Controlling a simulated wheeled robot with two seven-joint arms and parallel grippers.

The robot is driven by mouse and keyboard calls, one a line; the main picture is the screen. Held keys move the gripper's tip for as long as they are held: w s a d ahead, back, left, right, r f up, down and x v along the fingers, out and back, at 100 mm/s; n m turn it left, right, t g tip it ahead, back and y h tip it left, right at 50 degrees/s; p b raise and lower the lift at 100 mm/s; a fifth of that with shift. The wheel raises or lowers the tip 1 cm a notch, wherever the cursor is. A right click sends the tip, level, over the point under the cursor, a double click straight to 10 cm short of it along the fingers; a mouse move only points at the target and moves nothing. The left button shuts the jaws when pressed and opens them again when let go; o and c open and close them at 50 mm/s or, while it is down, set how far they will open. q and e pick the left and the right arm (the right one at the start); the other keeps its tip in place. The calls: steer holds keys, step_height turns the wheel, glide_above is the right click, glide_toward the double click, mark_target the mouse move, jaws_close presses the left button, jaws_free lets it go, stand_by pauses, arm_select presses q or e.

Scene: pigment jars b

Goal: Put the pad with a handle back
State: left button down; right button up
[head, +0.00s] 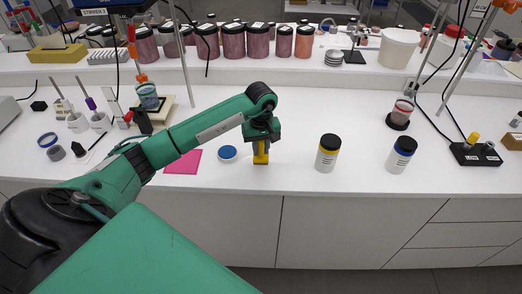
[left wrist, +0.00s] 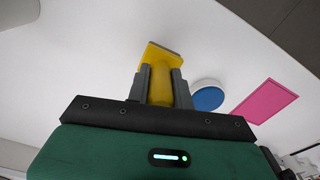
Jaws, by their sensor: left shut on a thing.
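The pad with a handle (head: 261,157) is yellow, with a flat, square-edged base below a rounded handle. My left gripper (head: 261,143) points down and is shut on its handle, at the front middle of the white counter. In the left wrist view the fingers (left wrist: 158,88) sit on both sides of the yellow handle, and the pad's base (left wrist: 158,55) shows beyond them. I cannot tell whether the base touches the counter. A flat pink square (head: 183,162) lies to the left, also in the left wrist view (left wrist: 266,101). My right gripper is not in view.
A round blue-topped white piece (head: 228,153) lies between the pad and the pink square. Two white jars with black lids, one yellow-banded (head: 327,153) and one blue-banded (head: 401,155), stand to the right. A stand with a glass (head: 148,98) is behind my left arm.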

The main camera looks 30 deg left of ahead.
arm_select(q)
step_height(320, 180, down, 2)
steer(key=shift+f, duration=0.1)
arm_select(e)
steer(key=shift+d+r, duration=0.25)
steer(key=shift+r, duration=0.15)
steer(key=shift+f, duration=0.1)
arm_select(q)
steer(key=shift+f, duration=0.2)
steer(key=c, duration=1.2)
jaws_free()
steer(key=shift+c, duration=0.2)
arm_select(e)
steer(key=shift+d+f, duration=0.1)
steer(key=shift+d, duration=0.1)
